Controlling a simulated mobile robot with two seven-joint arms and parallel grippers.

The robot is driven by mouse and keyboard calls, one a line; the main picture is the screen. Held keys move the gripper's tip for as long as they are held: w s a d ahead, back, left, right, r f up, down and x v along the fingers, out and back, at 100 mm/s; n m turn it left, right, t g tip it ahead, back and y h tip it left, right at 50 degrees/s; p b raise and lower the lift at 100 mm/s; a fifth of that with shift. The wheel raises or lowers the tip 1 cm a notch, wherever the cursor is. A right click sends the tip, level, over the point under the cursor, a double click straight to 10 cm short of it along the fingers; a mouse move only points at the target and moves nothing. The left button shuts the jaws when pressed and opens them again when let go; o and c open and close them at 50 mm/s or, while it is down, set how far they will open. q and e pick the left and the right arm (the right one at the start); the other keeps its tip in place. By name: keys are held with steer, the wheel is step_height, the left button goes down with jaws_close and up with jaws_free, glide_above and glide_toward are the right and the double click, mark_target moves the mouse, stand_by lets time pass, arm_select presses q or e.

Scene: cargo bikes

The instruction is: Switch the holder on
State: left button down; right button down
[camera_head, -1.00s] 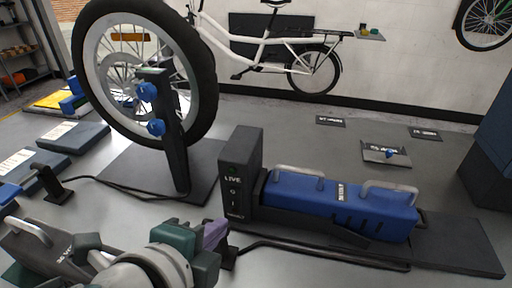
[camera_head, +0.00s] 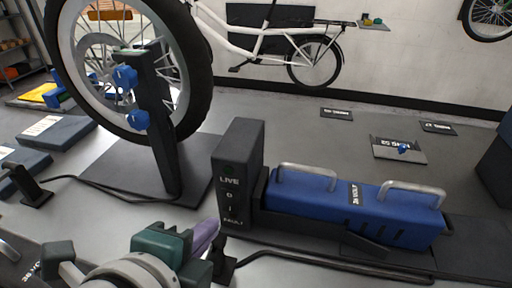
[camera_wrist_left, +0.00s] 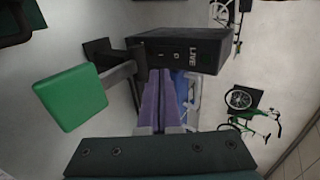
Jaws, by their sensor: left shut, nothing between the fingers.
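The holder is a black dock with an upright control box (camera_head: 237,165) marked LIVE, 0, I and FAULT. A blue battery pack (camera_head: 350,205) with two grey handles lies in it. The control box also shows in the left wrist view (camera_wrist_left: 185,50). A green paddle (camera_wrist_left: 72,98) on a grey bar stands beside the box there. My left gripper (camera_head: 212,230) is shut and empty, its purple fingers pointing at the lower front of the box. The fingertips (camera_wrist_left: 160,78) look close to the box; contact cannot be told. My right gripper is out of view.
A wheel (camera_head: 125,60) stands in a dark stand with blue knobs (camera_head: 125,78) at the left. A black cable (camera_head: 100,200) runs along the floor.

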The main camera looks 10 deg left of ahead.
mark_target(231, 209)
arm_select(q)
steer(key=b+x, duration=0.1)
steer(key=x, duration=0.4)
steer(key=shift+w+f, duration=0.25)
steer(key=shift+w, duration=0.05)
steer(key=shift+w+f, duration=0.25)
steer(key=shift+w, duration=0.15)
steer(key=shift+w+f, duration=0.1)
steer(key=shift+w, duration=0.1)
